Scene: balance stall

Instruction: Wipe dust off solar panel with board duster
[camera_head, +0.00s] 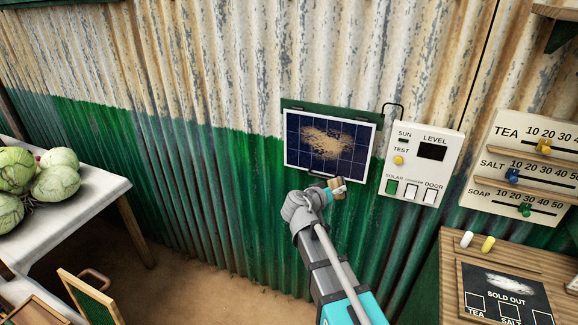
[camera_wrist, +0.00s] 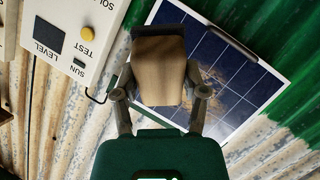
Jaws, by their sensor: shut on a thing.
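The solar panel (camera_head: 352,159) is dark blue with a white frame and hangs tilted on the corrugated wall. A patch of tan dust (camera_head: 326,142) covers its upper middle. My gripper (camera_head: 333,187) is at the panel's lower edge. In the wrist view, my gripper (camera_wrist: 159,92) is shut on the board duster (camera_wrist: 160,82), a wooden block with a dark end. The duster lies in front of part of the panel (camera_wrist: 247,98) there, hiding some of it; I cannot tell whether it touches the surface. Some dust (camera_wrist: 203,105) shows beside the gripper.
A control box (camera_head: 420,163) with a small screen and yellow test button is right of the panel. Sliders on a price board (camera_head: 522,163) are farther right, above a wooden counter with a slate (camera_head: 505,296). A table with cabbages (camera_head: 57,183) is at left.

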